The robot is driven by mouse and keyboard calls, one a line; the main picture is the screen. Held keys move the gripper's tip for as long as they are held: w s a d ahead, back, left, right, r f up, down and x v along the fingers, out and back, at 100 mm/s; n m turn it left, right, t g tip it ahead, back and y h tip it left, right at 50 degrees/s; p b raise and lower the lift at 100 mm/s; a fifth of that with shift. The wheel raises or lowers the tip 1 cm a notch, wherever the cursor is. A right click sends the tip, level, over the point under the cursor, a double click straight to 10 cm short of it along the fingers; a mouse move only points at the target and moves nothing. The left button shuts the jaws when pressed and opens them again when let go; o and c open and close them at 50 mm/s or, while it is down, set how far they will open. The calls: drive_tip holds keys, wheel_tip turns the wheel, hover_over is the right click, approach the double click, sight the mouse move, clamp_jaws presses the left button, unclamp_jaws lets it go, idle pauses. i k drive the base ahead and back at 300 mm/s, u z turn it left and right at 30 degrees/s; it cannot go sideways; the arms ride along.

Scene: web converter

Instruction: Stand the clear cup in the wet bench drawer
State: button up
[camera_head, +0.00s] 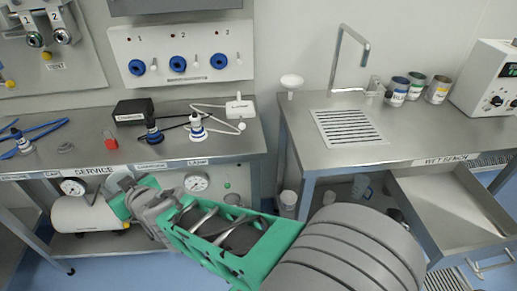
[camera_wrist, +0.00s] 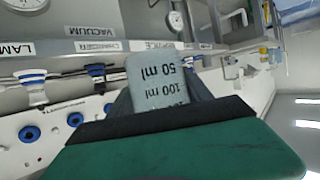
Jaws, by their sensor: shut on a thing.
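A clear cup (camera_wrist: 158,80) with 50 ml and 100 ml marks is held between the dark fingers of my gripper (camera_wrist: 160,98) in the wrist view. In the head view my gripper (camera_head: 125,187) is at the left, in front of the service bench, and far from the wet bench drawer. The cup cannot be made out clearly there. The wet bench drawer (camera_head: 448,203) is pulled open at the right, under the wet bench label. Its visible floor is bare; my arm is in front of the area to its left.
The wet bench (camera_head: 400,148) carries a tap, a drain grille, several cans (camera_head: 438,89) and a white instrument (camera_head: 490,80). Containers (camera_head: 360,187) stand on its lower shelf. The service bench (camera_head: 90,137) holds lamps and a black box; a tank (camera_head: 85,213) sits below.

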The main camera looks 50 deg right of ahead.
sight(447, 211)
drive_tip(key=u, duration=1.1)
drive_tip(key=k, duration=1.9)
drive_tip(key=z, duration=1.05)
